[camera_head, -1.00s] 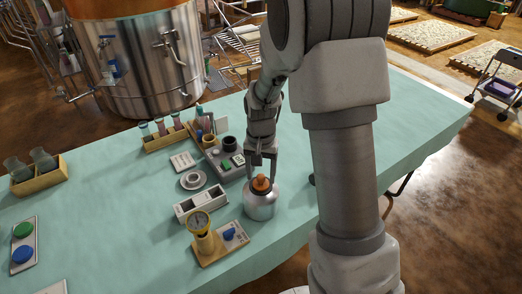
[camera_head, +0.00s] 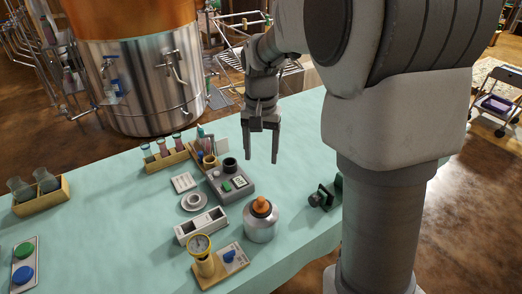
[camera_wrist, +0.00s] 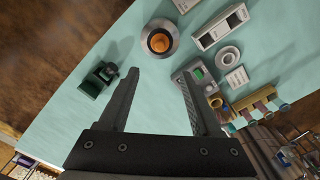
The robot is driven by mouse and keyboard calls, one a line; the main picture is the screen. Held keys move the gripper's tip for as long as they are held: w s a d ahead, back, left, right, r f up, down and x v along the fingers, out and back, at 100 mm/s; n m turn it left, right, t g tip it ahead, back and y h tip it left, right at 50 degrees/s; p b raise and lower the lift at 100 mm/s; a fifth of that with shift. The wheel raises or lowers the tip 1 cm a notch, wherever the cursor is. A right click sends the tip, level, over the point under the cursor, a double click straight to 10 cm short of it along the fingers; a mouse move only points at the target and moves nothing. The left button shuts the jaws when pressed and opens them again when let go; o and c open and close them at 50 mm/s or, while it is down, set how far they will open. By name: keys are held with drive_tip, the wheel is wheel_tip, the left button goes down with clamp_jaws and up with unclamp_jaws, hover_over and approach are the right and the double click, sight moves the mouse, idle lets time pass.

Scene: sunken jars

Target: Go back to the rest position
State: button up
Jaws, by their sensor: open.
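My gripper (camera_head: 261,158) is open and empty, pointing down above the teal table (camera_head: 110,205). It is raised clear of the tabletop, behind the silver jar (camera_head: 259,228) with an orange knob (camera_head: 261,205) on top. The jar stands upright on the table, apart from my fingers. In the wrist view, the jar (camera_wrist: 159,38) shows beyond the fingertips, and my two fingers (camera_wrist: 156,80) are spread with nothing between them.
A grey device (camera_head: 232,187), a white tray (camera_head: 201,226) and a gauge on a wooden base (camera_head: 207,258) stand left of the jar. A dark green device (camera_head: 327,194) stands right. A tube rack (camera_head: 168,158) stands further back. A steel tank (camera_head: 145,80) is behind the table.

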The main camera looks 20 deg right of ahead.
idle(0.3)
drive_tip(key=s+r+n+t, duration=0.2)
drive_tip(key=s+r, duration=0.3)
drive_tip(key=s, duration=0.5)
drive_tip(key=s+r+n+t+p, duration=0.1)
drive_tip(key=s+r+n+t, duration=0.2)
drive_tip(key=s, duration=0.7)
drive_tip(key=shift+s+r+t, duration=0.15)
drive_tip(key=shift+r+t, duration=0.15)
drive_tip(key=shift+r, duration=0.75)
